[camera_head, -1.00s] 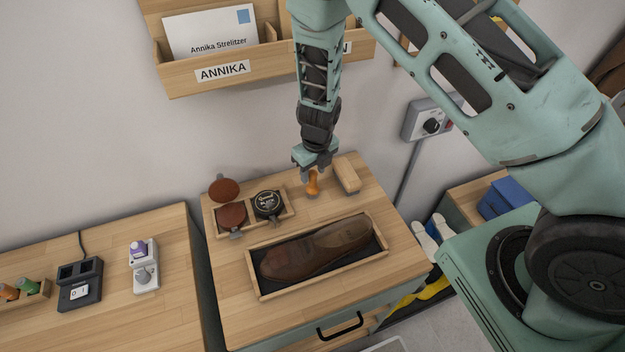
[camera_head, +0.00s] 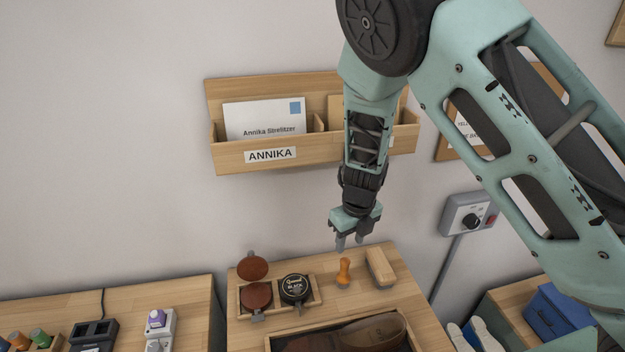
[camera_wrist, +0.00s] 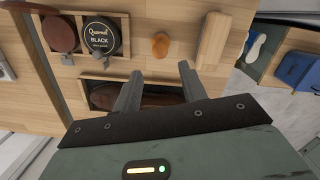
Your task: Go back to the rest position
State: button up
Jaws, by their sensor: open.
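My gripper (camera_head: 349,243) is open and empty, pointing down in the air above the back of the wooden cabinet top (camera_head: 420,297). In the wrist view its two fingers (camera_wrist: 158,92) are spread apart with nothing between them. An orange-handled tool (camera_head: 343,272) stands on the cabinet top below my gripper, apart from it; it also shows in the wrist view (camera_wrist: 161,45).
A wooden brush (camera_head: 380,267), a black polish tin (camera_head: 295,289) and a brown tin (camera_head: 256,297) are close below. A brown shoe (camera_head: 370,336) lies in a tray. The wall letter rack (camera_head: 230,162) is behind my arm. A switch box (camera_head: 468,215) is at right.

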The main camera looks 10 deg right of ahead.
jog(key=s+a+r+m+t+y+b, duration=0.15)
jog(key=a+r+m+t+b, duration=0.4)
jog(key=m, duration=0.95)
jog(key=s+a+m+g+h+b, duration=0.1)
jog(key=s+m+g+b, duration=0.5)
jog(key=s+m, duration=1)
jog(key=s+b, duration=0.2)
jog(key=s, duration=0.8)
jog(key=shift+s+f+m+g+b, duration=0.15)
jog(key=shift+s+m+g+b, duration=0.1)
jog(key=shift+m+g+b, duration=0.15)
